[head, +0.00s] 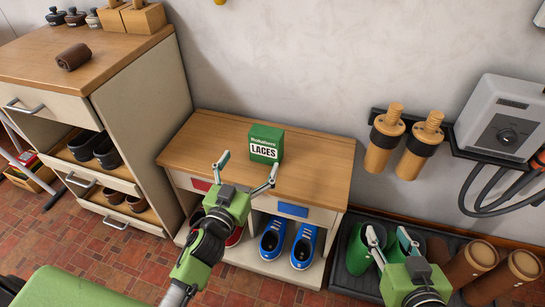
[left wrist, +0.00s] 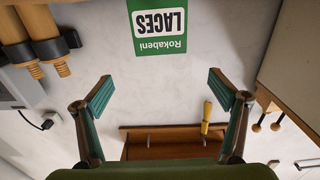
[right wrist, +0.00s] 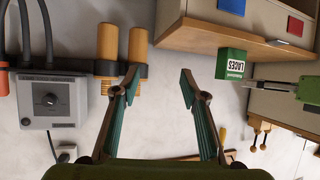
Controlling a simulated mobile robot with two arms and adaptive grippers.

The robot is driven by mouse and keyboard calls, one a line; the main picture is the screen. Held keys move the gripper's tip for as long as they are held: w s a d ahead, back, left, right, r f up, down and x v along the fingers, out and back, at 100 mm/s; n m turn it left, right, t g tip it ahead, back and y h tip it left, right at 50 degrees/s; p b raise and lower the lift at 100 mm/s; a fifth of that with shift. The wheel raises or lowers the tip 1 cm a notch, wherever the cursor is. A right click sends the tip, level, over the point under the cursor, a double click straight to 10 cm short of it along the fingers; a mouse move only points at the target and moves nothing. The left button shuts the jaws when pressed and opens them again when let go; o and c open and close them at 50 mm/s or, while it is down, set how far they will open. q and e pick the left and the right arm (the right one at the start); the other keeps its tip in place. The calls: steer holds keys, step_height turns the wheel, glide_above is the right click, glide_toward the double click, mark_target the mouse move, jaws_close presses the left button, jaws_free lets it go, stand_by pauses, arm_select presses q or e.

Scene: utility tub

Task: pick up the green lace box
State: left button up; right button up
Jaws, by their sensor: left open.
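The green lace box (head: 265,144), with a white "LACES" label, stands upright on the wooden top of the low shoe bench (head: 310,180). In the left wrist view the lace box (left wrist: 158,44) appears upside down at the top, beyond the fingers. My left gripper (head: 248,162) is open and empty in front of the box, apart from it; its fingers (left wrist: 160,92) are spread wide. My right gripper (head: 388,236) is open and empty, away at the lower right. In the right wrist view its fingers (right wrist: 159,84) are apart, and the box (right wrist: 231,64) shows to the right.
A taller cabinet (head: 140,80) with open drawers stands left of the bench. Blue shoes (head: 303,246) sit in the bench below. Boots (head: 470,262) stand in a dark tray at right, under a wall rack (head: 440,140) and grey heater (head: 505,125). The bench top around the box is clear.

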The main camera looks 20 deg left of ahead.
mark_target(263, 138)
arm_select(q)
steer(key=w+b, duration=0.1)
steer(key=w, duration=0.7)
steer(key=w+b, duration=0.1)
steer(key=w, duration=0.4)
steer(key=shift+d+f+b, duration=0.25)
steer(key=shift+d+b, duration=0.05)
steer(key=shift+w, duration=0.3)
steer(key=c, duration=1.6)
arm_select(e)
steer(key=w+a+r+t+y, duration=0.2)
steer(key=r+t, duration=0.5)
steer(key=r, duration=0.7)
steer(key=shift+w+a, duration=0.4)
steer(key=shift+w, duration=0.1)
